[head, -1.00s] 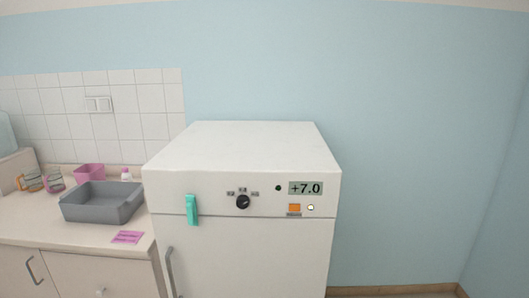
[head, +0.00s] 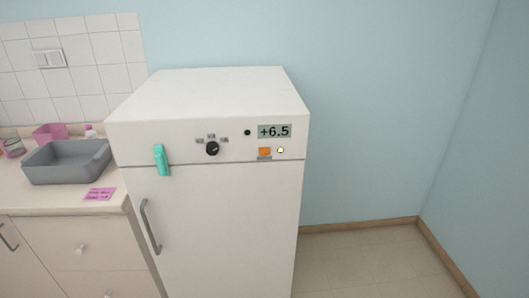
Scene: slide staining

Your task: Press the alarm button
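A white fridge-like cabinet (head: 230,220) stands in the middle of the head view with its door shut. Its upper front panel carries an orange square button (head: 264,152) with a small label under it too small to read; it may be the alarm button. A small round pale light or button (head: 281,150) is to its right. Above them a display (head: 274,131) reads +6.5. A dark round spot (head: 247,132) is left of the display. A black rotary knob (head: 212,149) with small labels is further left. Neither of my grippers is in view.
A teal clip-like object (head: 161,160) is on the cabinet's front at left. A counter (head: 50,201) with a grey basin (head: 66,162), a pink container (head: 49,133) and a pink note (head: 99,194) adjoins on the left. The floor (head: 370,262) at right is clear.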

